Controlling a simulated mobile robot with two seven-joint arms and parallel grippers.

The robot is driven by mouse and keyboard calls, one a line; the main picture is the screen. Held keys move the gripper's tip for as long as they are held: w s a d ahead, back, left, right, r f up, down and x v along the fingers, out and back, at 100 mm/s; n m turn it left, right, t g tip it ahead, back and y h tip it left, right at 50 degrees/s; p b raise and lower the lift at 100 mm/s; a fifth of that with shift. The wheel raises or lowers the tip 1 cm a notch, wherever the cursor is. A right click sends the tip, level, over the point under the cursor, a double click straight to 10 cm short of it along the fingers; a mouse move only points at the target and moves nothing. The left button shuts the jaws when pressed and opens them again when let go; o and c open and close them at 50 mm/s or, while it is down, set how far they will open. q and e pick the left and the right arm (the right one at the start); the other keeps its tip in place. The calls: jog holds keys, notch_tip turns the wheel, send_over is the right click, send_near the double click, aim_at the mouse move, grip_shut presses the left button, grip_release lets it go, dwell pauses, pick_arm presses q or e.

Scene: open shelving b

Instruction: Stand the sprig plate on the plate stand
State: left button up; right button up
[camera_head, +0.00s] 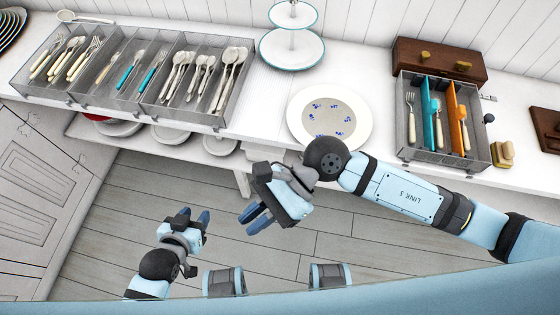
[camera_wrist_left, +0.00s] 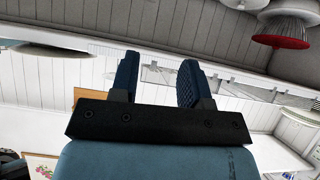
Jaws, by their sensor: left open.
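The sprig plate (camera_head: 299,119), pale with a beige centre and small blue sprigs, lies flat on the white shelf top. My right gripper (camera_head: 246,223) hangs in front of the shelf edge, below and left of the plate, apart from it. Its two fingers look parted with nothing between them. My left gripper (camera_head: 194,214) is lower and further left, above the floor, open and empty. Its parted fingers show in the left wrist view (camera_wrist_left: 157,78). I cannot clearly identify the plate stand; a dark brown wooden piece (camera_head: 545,128) is cut off at the right edge.
A cutlery tray (camera_head: 105,104) stands left, and a smaller divided one (camera_head: 437,158) stands right, before a brown drawer box (camera_head: 405,52). A tiered stand (camera_head: 291,50) is behind the plate. Several dishes sit on the lower shelf.

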jog(key=w+a+r+m+t+y+p, duration=0.1)
jog(key=w+r+m+t+y+p, duration=0.3)
jog(key=r+m+y, duration=0.65)
jog(key=w+d+m+t+h+p, duration=0.1)
jog(key=w+d+m+t+h, duration=0.3)
jog(key=m+t, duration=0.6)
jog(key=w+d+m+t+h+p, duration=0.1)
jog(key=w+d+m+t, duration=0.35)
jog(key=m, duration=0.85)
jog(key=w+d+f+m+t+h+p, duration=0.1)
jog(key=d+f+m+t+h+p, duration=0.25)
jog(key=d+f+m+h, duration=0.85)
pick_arm(q)
notch_tip(320, 180, up, 10)
jog(key=p, duration=0.1)
jog(key=shift+s+a, duration=0.35)
jog(key=shift+s, duration=0.05)
pick_arm(e)
jog(key=s+d+f+m+g+h, duration=0.2)
jog(key=s+f+m, duration=0.5)
jog(key=m, duration=0.5)
jog(key=d+g, duration=0.1)
jog(key=g, duration=0.1)
jog(key=shift+s+g, duration=0.2)
jog(key=shift+g, duration=0.1)
pick_arm(q)
jog(key=shift+r, duration=0.1)
pick_arm(e)
jog(key=shift+d, duration=0.1)
